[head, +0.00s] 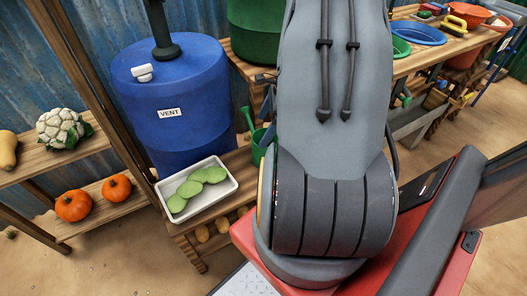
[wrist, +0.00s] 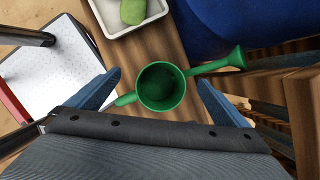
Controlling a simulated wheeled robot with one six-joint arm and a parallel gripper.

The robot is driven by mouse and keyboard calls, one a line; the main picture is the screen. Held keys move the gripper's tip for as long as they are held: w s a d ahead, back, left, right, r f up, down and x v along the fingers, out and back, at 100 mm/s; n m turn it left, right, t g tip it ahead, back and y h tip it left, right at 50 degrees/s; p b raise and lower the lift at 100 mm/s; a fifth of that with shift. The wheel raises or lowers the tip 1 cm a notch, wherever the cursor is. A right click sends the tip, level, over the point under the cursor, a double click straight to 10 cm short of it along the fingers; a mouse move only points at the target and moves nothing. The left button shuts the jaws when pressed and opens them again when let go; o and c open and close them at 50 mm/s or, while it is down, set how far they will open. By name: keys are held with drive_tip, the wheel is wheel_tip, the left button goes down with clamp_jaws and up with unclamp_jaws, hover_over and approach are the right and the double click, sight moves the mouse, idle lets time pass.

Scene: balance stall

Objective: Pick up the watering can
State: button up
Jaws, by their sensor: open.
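The green watering can (wrist: 161,87) stands on a wooden bench in the wrist view, seen from above with its mouth open to the camera. Its spout points right and its handle shows at its lower left. My gripper (wrist: 160,90) is open, with one blue finger to the left of the can and one to the right. The can's body lies between the fingers, with gaps at both sides. In the head view the can (head: 258,145) is partly hidden behind my arm, and my gripper is hidden there.
A white tray (head: 228,194) with several green pieces sits beside the can on the wooden bench (head: 240,163). A blue barrel (head: 178,110) labelled VENT stands close behind. Shelves with a cauliflower (head: 62,128) and pumpkins (head: 73,205) are at left. A cluttered table is at upper right.

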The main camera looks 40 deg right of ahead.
drive_tip(key=shift+s+d+f+m, duration=0.2)
drive_tip(key=shift+d+f+m, duration=0.25)
drive_tip(key=shift+d+f, duration=0.2)
drive_tip(key=shift+s+d+f+m, duration=0.15)
drive_tip(key=shift+d+f+m, duration=0.35)
drive_tip(key=shift+d, duration=0.1)
drive_tip(key=shift+f, duration=0.4)
drive_tip(key=shift+s+b+x, duration=0.1)
drive_tip(key=shift+b+x, duration=0.25)
drive_tip(key=shift+x, duration=1.35)
drive_tip(key=shift+s+b+x, duration=0.15)
drive_tip(key=shift+b+x, duration=0.15)
drive_tip(key=shift+x, duration=1.45)
drive_tip(key=c, duration=1.2)
